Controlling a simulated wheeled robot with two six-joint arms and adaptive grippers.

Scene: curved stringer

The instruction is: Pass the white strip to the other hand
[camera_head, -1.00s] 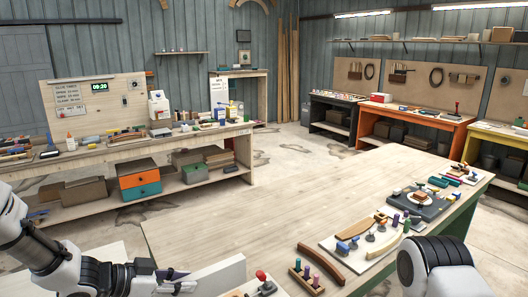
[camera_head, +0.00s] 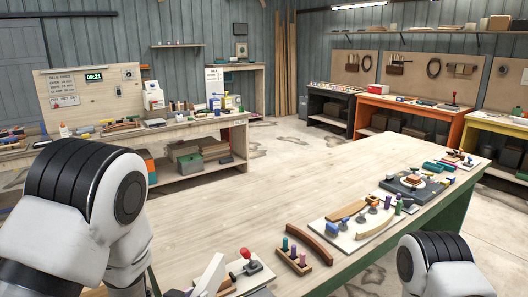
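A white piece (camera_head: 209,275), which looks like the white strip, shows only in part at the bottom edge, left of centre. It stands tilted in front of the near end of the wooden bench, and its lower end is cut off by the frame. My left arm fills the lower left, but its gripper is not in view. My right arm shows at the bottom right, and its gripper is out of frame too. I cannot tell what holds the white piece.
The wooden bench (camera_head: 230,210) has a wide clear middle. Along its near right side are a red-knobbed tool (camera_head: 246,256), a peg block (camera_head: 293,257), a curved brown piece (camera_head: 316,243) and a board (camera_head: 335,233) with curved wood and clamps. Other benches stand behind.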

